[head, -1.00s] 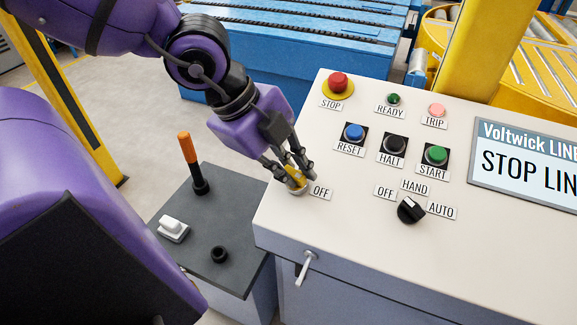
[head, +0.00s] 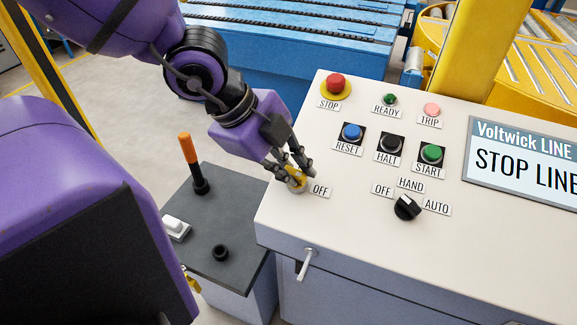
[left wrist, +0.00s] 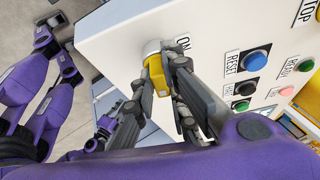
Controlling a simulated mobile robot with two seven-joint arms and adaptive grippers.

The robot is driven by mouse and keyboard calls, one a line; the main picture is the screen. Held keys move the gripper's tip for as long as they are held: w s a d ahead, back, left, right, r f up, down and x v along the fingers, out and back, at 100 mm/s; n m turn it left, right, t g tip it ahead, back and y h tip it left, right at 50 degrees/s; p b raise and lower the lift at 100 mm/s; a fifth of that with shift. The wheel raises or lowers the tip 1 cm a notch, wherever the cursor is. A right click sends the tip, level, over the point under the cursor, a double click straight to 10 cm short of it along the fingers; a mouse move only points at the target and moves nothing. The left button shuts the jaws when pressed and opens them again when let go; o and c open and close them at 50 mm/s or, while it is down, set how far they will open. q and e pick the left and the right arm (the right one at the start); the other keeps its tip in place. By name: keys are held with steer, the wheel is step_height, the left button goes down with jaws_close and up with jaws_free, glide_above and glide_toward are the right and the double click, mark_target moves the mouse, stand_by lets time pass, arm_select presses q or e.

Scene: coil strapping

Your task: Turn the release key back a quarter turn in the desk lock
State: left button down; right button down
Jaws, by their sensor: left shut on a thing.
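The yellow release key (head: 297,181) sits in a round lock near the left edge of the pale sloped desk panel (head: 330,225). My left gripper (head: 298,172) is shut on the key from above, and its dark fingers hide part of it. An OFF label (head: 320,190) lies just right of the lock. In the left wrist view the key (left wrist: 158,76) stands in a silver lock collar (left wrist: 152,48), with an ON label (left wrist: 183,45) beside it. Purple and dark parts of mine show at the left there; my right gripper's jaws cannot be made out.
The panel carries a red stop button (head: 336,84), several other buttons and lamps, a black selector (head: 406,207) and a screen (head: 525,160). A dark side stand (head: 225,190) holds an orange-handled lever (head: 188,155). A small handle (head: 307,262) sticks out of the desk front.

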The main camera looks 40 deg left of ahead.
arm_select(q)
steer(key=shift+s, duration=0.15)
arm_select(e)
steer(key=shift+w+r, duration=0.1)
steer(key=shift+r, duration=0.05)
arm_select(q)
steer(key=shift+s+d+n+p, duration=0.1)
steer(key=shift+d+n+p, duration=0.05)
steer(key=shift+n+p, duration=0.25)
steer(key=c, duration=1.8)
jaws_free()
steer(key=shift+f, duration=0.15)
steer(key=shift+c, duration=0.2)
steer(key=shift+o, duration=0.8)
steer(key=shift+s, duration=0.1)
arm_select(e)
steer(key=shift+w+d+r, duration=0.1)
steer(key=shift+w+r, duration=0.25)
steer(key=shift+r, duration=0.15)
arm_select(q)
steer(key=o, duration=0.3)
